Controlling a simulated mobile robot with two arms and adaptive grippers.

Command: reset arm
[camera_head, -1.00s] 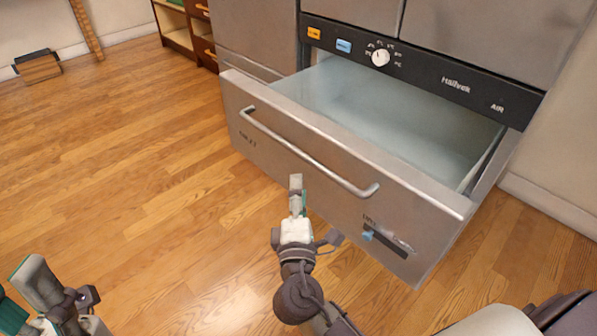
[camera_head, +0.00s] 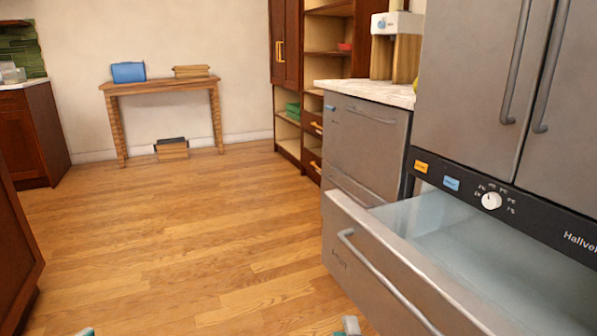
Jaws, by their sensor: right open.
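Only the tip of my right gripper (camera_head: 349,326) shows at the bottom edge, in front of the open drawer (camera_head: 375,259) and below its handle. It is open, and I see nothing in it. A small tip of my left gripper (camera_head: 84,332) shows at the bottom left over the floor; too little shows to tell its state. Both arms are otherwise out of the picture. The steel drawer stands pulled out, and the part of its inside that I see is empty.
Wooden floor (camera_head: 180,240) is clear ahead and to the left. A dark cabinet (camera_head: 15,240) borders the left edge. A wooden table (camera_head: 160,86) with a blue box (camera_head: 128,72) stands at the far wall. A steel appliance (camera_head: 365,145) under a counter stands beyond the drawer.

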